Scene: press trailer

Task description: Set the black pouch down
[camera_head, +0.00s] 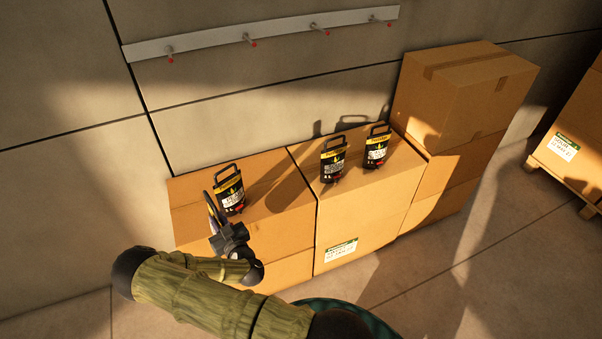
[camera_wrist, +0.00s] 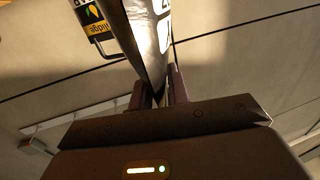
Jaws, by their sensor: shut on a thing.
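My gripper (camera_head: 220,226) is shut on a black pouch (camera_head: 212,207), seen nearly edge-on at the front left of the cardboard boxes (camera_head: 292,220). In the wrist view the fingers (camera_wrist: 159,92) pinch the held pouch (camera_wrist: 150,38), which shows a pale, shiny face. I cannot tell whether its bottom touches the box. Another black pouch with a yellow label (camera_head: 230,191) stands upright just behind it on the left box; it seems to show in the wrist view (camera_wrist: 95,22). Two more similar pouches (camera_head: 333,163) (camera_head: 376,150) stand on the middle box.
A pale rail with several pegs (camera_head: 262,34) runs along the wall above. A taller box stack (camera_head: 462,85) stands at the right, and boxes on a pallet (camera_head: 572,150) are at the far right. Bare box top lies between the left and middle pouches.

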